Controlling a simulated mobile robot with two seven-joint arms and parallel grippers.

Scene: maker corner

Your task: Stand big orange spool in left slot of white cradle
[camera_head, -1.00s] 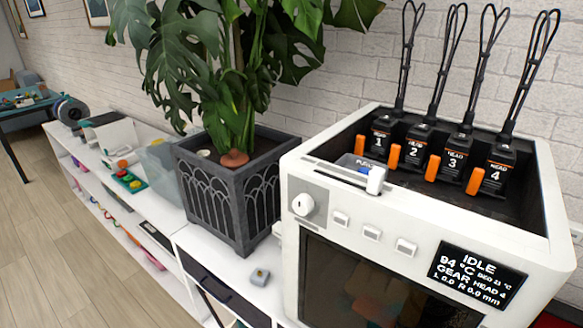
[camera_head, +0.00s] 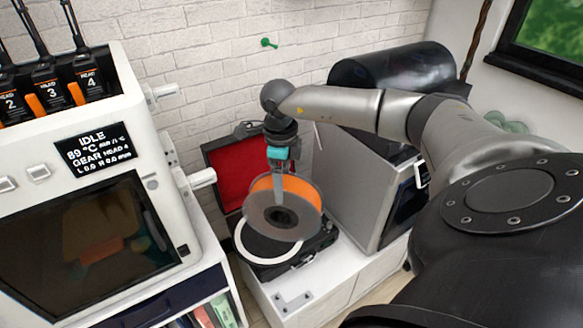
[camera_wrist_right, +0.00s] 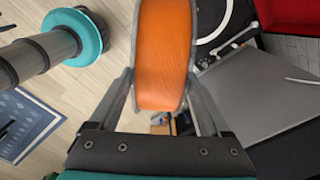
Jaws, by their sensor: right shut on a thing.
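The big orange spool (camera_head: 290,190) hangs upright in my right gripper (camera_head: 279,178). It has clear grey side discs and a dark hub. It is in front of the record player and appears to be held above it. In the right wrist view, the orange winding of the spool (camera_wrist_right: 165,50) sits between the two fingers of my right gripper (camera_wrist_right: 166,95), which are shut on it. My left gripper is not in view. I cannot make out the white cradle in either current view.
A white printer (camera_head: 130,85) with white side pegs (camera_head: 200,180) stands at left. A record player (camera_head: 262,262) with an open red-lined lid (camera_head: 222,170) sits on a white cabinet (camera_head: 335,290). A grey box-shaped machine (camera_head: 352,185) stands behind and right.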

